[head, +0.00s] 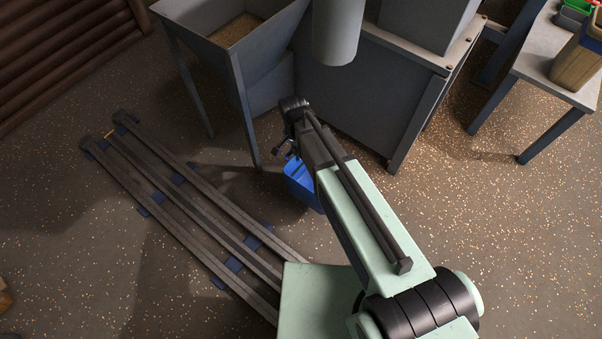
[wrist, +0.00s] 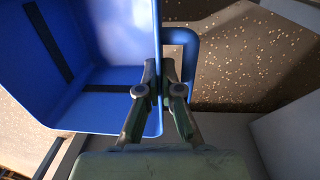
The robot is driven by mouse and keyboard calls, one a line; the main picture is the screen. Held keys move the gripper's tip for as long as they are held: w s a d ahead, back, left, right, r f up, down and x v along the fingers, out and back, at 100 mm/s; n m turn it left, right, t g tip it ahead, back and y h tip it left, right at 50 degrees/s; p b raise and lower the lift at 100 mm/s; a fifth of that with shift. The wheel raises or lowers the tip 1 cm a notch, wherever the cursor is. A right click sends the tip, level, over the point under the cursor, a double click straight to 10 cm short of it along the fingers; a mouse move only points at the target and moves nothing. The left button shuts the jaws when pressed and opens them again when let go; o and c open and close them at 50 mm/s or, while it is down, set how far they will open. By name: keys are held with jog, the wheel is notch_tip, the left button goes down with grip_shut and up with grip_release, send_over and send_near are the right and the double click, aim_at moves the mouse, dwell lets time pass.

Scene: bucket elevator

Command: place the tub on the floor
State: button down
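The blue tub (head: 299,182) is below the forearm in the head view, partly hidden by my arm. In the wrist view the tub (wrist: 100,28) fills the upper left, open side showing, with dark stripes on its inner walls. No contents show in it. Its blue handle (wrist: 190,38) sticks out to the right. My gripper (wrist: 160,68) has one finger inside the tub and one outside, between wall and handle, and is closed on the wall. Whether the tub's base touches the floor cannot be told.
A hopper with grain (head: 237,29) stands on legs behind the tub, beside a grey machine cabinet (head: 350,95). A rail track (head: 185,190) runs along the floor at left. A bench (head: 555,70) stands at right. Speckled floor (head: 480,220) is open at right.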

aim_at(299, 169)
notch_tip(299, 169, down, 11)
jog(key=b, duration=0.3)
jog(key=shift+f+b, duration=0.15)
jog(key=shift+b, duration=0.15)
jog(key=shift+f, duration=0.15)
jog(key=c, duration=1.3)
grip_release()
